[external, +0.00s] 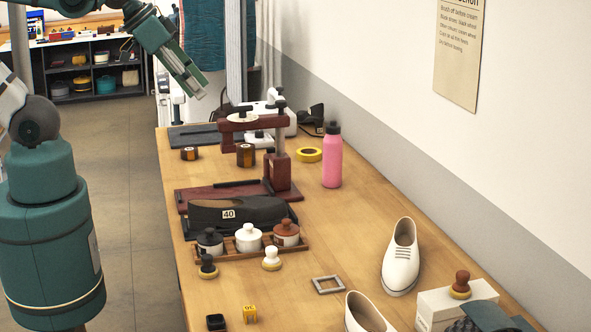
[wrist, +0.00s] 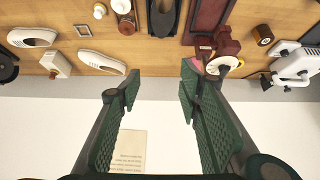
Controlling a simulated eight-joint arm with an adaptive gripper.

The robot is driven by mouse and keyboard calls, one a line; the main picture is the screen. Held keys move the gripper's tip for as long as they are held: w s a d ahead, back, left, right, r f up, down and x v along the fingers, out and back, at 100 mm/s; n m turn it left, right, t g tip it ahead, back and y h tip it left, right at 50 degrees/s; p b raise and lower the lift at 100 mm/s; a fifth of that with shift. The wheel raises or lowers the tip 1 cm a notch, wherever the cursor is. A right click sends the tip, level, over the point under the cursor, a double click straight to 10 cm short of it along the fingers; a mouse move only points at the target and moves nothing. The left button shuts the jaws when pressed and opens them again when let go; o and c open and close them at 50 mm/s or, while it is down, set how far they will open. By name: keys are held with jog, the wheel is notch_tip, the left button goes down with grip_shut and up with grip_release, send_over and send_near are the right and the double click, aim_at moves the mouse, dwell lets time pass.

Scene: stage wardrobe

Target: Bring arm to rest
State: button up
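My arm's green wrist (external: 153,32) is raised at the upper left in the external view. My gripper (external: 198,92) hangs in the air near the far left end of the wooden workbench (external: 345,240), apart from the things on it. In the wrist view my gripper (wrist: 156,80) shows two green ridged fingers spread wide, with nothing between them. The bench and the white wall lie beyond the fingers.
On the bench are a dark red press stand (external: 278,170), a black shoe (external: 240,214) tagged 40, lidded jars (external: 248,238), white shoes (external: 400,258) and a pink bottle (external: 332,160). A wall sign (external: 460,50) hangs at right.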

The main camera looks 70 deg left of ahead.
notch_tip(320, 180, down, 9)
jog(key=b, duration=0.8)
jog(key=shift+b, duration=0.4)
jog(key=shift+f, duration=0.1)
dwell(0.4)
